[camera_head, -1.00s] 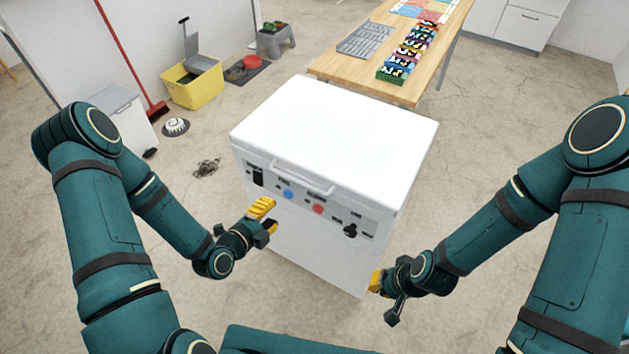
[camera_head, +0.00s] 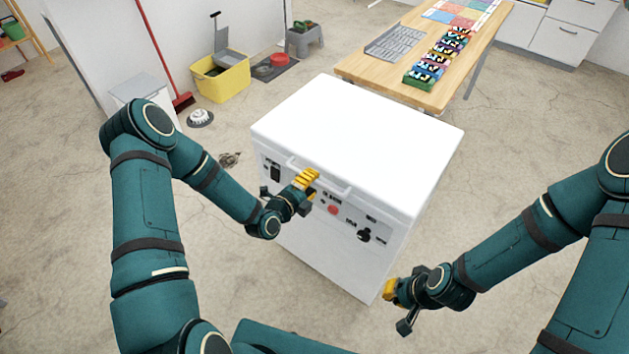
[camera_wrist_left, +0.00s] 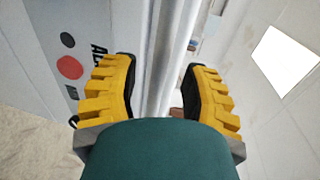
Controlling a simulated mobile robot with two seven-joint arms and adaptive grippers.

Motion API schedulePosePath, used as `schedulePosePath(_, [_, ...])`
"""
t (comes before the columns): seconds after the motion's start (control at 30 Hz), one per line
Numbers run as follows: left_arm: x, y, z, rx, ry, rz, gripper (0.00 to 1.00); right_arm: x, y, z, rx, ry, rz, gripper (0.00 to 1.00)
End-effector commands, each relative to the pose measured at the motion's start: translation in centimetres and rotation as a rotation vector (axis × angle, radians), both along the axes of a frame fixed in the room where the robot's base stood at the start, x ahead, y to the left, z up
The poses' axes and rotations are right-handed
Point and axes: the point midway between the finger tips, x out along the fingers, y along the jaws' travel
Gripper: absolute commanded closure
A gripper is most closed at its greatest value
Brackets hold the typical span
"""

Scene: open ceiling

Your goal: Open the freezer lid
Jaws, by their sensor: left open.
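The white chest freezer (camera_head: 330,250) stands in the middle of the head view, with its flat white lid (camera_head: 360,135) down. A bar handle (camera_head: 338,190) runs along the lid's front edge. My left gripper (camera_head: 308,180) is at the handle, covering part of it. In the left wrist view my left gripper (camera_wrist_left: 160,90) is open, and the pale handle bar (camera_wrist_left: 165,55) runs between its yellow fingers. I cannot tell whether they touch it. My right gripper (camera_head: 388,292) is low beside the freezer's front right corner; its finger opening is unclear.
The freezer's front panel has a red button (camera_head: 333,210) and a black knob (camera_head: 364,235). A wooden table (camera_head: 385,78) with colourful boxes (camera_head: 438,58) stands behind. A yellow bucket (camera_head: 222,84) and red broom (camera_head: 160,60) are at the back left. Floor is clear at right.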

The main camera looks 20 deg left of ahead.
Motion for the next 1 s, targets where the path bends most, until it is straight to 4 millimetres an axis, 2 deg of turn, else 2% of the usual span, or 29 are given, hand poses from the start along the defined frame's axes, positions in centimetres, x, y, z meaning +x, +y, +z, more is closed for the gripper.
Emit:
schedulePosePath(0.2, [1.6,-0.6,-0.4,0.001,0.000,-0.001,0.54,0.0,0.0,-0.2,0.000,-0.001,0.000,1.00])
schedulePosePath(0.53, [1.8,-0.7,-0.4,0.000,0.001,-0.001,0.55,0.1,0.0,-0.2,0.000,-0.001,0.000,1.00])
schedulePosePath(0.6, [1.8,-0.6,-0.4,0.000,0.001,-0.001,0.80,0.1,0.0,-0.2,0.000,-0.001,0.000,1.00])
schedulePosePath(0.67, [1.7,-0.6,-0.4,0.000,0.001,0.000,1.00,0.1,0.0,-0.2,0.000,-0.001,0.000,1.00])
schedulePosePath(1.0, [1.8,-0.6,0.2,0.003,0.008,0.000,1.00,0.0,0.0,0.2,0.000,0.000,0.000,1.00])
